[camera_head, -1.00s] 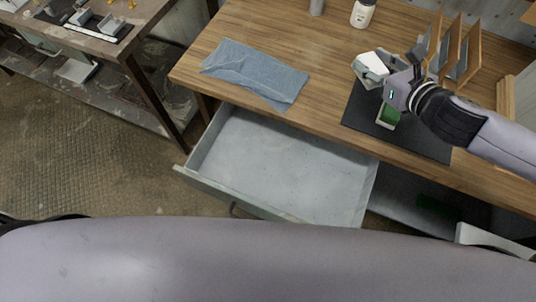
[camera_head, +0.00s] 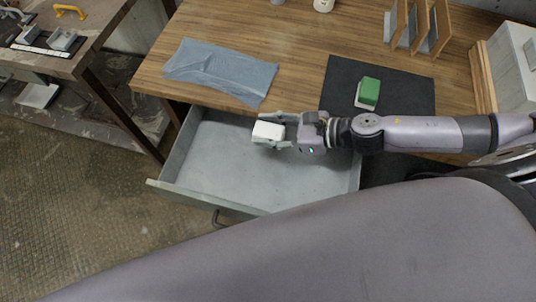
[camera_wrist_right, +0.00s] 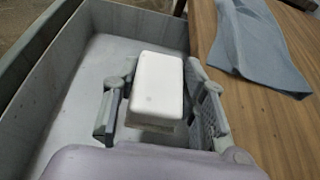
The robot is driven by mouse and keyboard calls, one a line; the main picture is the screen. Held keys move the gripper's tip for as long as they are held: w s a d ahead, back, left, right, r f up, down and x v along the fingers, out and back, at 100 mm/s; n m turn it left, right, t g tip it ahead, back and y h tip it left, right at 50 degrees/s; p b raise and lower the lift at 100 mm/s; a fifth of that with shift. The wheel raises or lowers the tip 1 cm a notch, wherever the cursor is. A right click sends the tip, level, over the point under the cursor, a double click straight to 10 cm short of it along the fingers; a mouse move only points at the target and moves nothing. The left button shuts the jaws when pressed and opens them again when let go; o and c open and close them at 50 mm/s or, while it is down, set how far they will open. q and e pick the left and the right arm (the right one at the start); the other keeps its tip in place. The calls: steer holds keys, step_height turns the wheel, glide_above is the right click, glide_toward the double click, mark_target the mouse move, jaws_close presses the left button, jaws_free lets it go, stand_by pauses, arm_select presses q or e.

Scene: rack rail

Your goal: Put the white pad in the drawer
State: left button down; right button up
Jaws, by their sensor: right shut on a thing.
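The white pad (camera_head: 268,131) is a small white block held in my right gripper (camera_head: 270,132). The right wrist view shows the pad (camera_wrist_right: 156,86) between the two fingers of the gripper (camera_wrist_right: 158,100). The grey drawer (camera_head: 190,197) is pulled out of the wooden desk and looks empty. The gripper and pad are over the drawer's back part, near the desk's front edge. The right wrist view shows the drawer's walls (camera_wrist_right: 40,75) and floor around and below the pad. My left gripper is not in view.
A blue-grey cloth (camera_head: 222,72) lies on the desk left of the gripper. A green block (camera_head: 369,92) on a white base sits on a black mat (camera_head: 410,95). A wooden rack (camera_head: 420,25) stands behind it. Another table (camera_head: 85,50) is at the far left.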

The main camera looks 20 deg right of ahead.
steer(key=b, duration=0.1)
glide_above(269, 158)
step_height(269, 158, down, 6)
steer(key=shift+f, duration=0.25)
steer(key=shift+f+b, duration=0.55)
steer(key=shift+f, duration=2.2)
steer(key=shift+f, duration=0.1)
steer(key=shift+f, duration=0.15)
steer(key=o, duration=1.2)
steer(key=shift+c, duration=0.2)
